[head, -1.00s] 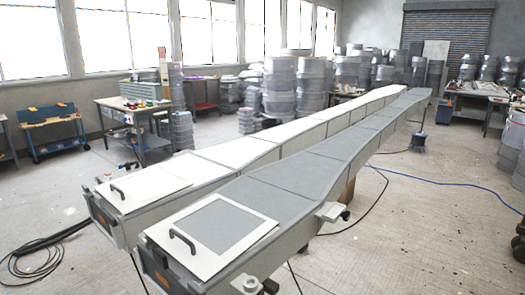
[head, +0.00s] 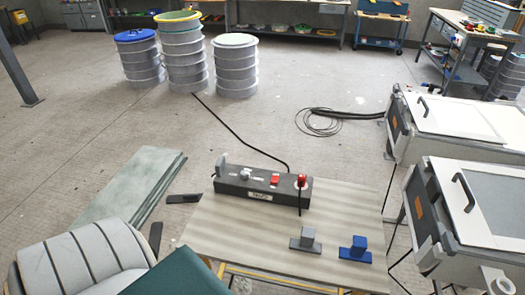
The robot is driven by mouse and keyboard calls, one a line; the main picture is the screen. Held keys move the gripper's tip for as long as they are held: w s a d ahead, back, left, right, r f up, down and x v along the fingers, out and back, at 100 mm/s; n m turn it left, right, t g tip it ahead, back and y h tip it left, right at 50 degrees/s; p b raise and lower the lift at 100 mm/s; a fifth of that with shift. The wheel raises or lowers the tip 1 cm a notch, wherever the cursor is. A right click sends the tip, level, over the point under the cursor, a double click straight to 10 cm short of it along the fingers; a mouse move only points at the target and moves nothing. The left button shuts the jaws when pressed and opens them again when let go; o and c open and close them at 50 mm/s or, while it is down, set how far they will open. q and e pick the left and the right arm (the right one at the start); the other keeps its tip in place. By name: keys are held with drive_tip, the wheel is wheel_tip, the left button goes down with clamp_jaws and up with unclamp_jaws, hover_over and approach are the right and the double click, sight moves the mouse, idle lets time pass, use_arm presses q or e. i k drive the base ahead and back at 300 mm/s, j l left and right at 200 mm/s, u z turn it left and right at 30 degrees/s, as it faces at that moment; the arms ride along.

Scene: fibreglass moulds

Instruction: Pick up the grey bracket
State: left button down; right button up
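A grey bracket (head: 306,239) stands on the near right part of a wooden-topped table (head: 235,240) in the head view. It has a flat base and an upright block. A blue bracket (head: 355,249) of similar shape stands just to its right, apart from it. Neither of my grippers shows in the head view, so their state is hidden.
A dark control box (head: 262,184) with red parts and a cable lies along the table's far edge. Long moulds (head: 470,200) stand to the right. Stacked drums (head: 183,55), a coiled cable (head: 322,122) and green-grey boards (head: 125,190) are on the floor.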

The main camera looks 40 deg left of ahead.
sight(306, 244)
drive_tip(key=u, duration=0.85)
